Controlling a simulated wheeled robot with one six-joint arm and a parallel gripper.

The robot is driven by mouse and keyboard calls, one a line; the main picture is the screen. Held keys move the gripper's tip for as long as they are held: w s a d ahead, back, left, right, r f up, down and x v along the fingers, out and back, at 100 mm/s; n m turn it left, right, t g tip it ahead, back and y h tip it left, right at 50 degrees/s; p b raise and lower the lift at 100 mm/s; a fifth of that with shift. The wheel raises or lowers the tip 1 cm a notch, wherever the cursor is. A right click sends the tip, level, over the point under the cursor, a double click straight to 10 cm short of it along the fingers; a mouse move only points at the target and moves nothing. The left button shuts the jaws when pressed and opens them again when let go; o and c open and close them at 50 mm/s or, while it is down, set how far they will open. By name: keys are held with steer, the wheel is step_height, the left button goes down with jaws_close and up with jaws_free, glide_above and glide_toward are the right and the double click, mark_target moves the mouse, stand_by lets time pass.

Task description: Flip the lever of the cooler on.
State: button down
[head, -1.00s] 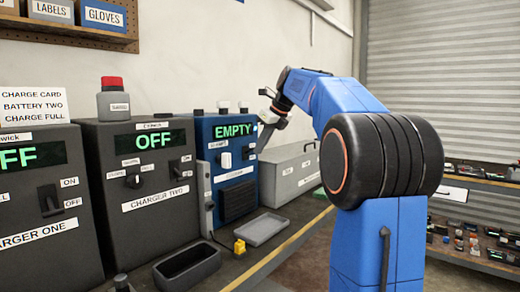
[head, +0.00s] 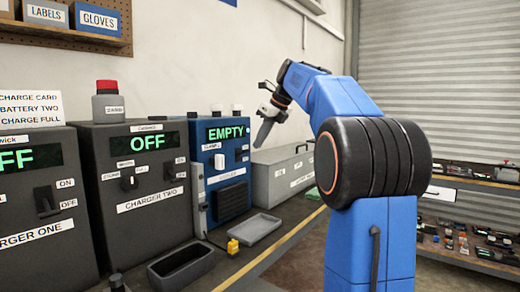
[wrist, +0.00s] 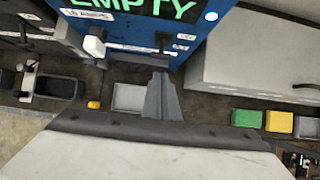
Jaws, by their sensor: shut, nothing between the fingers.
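The cooler (head: 226,170) is a blue box with a green "EMPTY" display, standing on the bench right of charger two. It also shows at the top of the wrist view (wrist: 130,50). Its small dark lever (wrist: 163,41) is on the right of the front panel, beside small white labels; I cannot tell its setting. A white knob (wrist: 95,46) is left of the lever. My gripper (head: 262,136) is shut and empty, pointing down just off the cooler's right front. In the wrist view my gripper (wrist: 160,90) reaches up towards the panel just below the lever, apparently not touching it.
Charger two (head: 135,185) and charger one (head: 40,200) stand left of the cooler. A grey case (head: 283,172) is close on its right. A grey tray (head: 248,229), a yellow plug (head: 233,246) and a dark bin (head: 184,266) lie in front.

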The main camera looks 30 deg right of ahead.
step_height(320, 180, up, 6)
steer(key=w, duration=0.1)
steer(key=shift+a, duration=0.2)
steer(key=shift+w+r, duration=0.1)
stand_by(0.5)
